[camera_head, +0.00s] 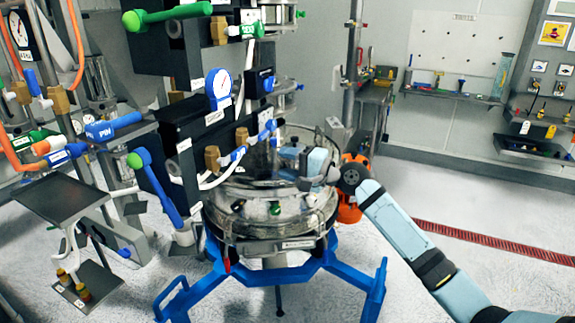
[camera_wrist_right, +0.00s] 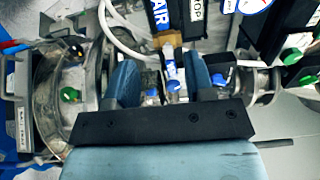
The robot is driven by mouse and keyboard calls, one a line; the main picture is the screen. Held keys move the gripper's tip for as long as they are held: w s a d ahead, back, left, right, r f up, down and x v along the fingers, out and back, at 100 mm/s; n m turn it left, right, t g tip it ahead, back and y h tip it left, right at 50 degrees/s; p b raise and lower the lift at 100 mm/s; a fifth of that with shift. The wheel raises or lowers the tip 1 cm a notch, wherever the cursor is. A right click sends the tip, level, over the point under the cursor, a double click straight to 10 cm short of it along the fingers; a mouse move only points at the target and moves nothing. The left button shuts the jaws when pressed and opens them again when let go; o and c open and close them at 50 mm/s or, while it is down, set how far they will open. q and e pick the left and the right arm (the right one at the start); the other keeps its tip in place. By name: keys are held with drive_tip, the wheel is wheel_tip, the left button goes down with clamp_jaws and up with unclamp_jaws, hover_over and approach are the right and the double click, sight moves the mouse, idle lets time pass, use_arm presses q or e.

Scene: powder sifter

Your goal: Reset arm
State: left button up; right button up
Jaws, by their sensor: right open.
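My right arm (camera_head: 405,230) comes in from the lower right of the head view. My right gripper (camera_head: 295,160) is over the round steel sifter (camera_head: 270,205), near its top right side. In the right wrist view the two blue fingers of the gripper (camera_wrist_right: 161,75) stand apart with nothing held between them. Behind the gap are blue and clear fittings and a label reading AIR. I cannot tell whether the fingers touch anything. My left gripper is not in view.
The sifter stands on a blue frame (camera_head: 265,275). Black valve boxes with a blue gauge (camera_head: 219,90) and green and blue levers rise close left of the gripper. An orange object (camera_head: 349,208) is behind it. The floor at right is open, with wall shelves (camera_head: 450,93) beyond.

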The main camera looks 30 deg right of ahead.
drive_tip(key=shift+f, duration=0.1)
drive_tip(key=s+a+f+n+g+h, duration=0.1)
drive_tip(key=s+a+f+n+h, duration=0.1)
drive_tip(key=s+f, duration=0.45)
drive_tip(key=s+a+f+n+h+p, duration=0.1)
drive_tip(key=s+a+f+n, duration=0.15)
drive_tip(key=f, duration=0.75)
drive_tip(key=s+a+f+n+g+h, duration=0.1)
drive_tip(key=s+a+f+h, duration=0.1)
drive_tip(key=s+f, duration=0.45)
drive_tip(key=s+a+f+n+h, duration=0.1)
drive_tip(key=s+f+n, duration=0.3)
drive_tip(key=s, duration=0.6)
drive_tip(key=s+a+f+n+g+h+p, duration=0.1)
drive_tip(key=s+a+f+n, duration=0.3)
drive_tip(key=s+f, duration=0.5)
drive_tip(key=shift+s+f+h, duration=0.2)
drive_tip(key=shift+s+h, duration=0.2)
drive_tip(key=shift+s, duration=0.3)
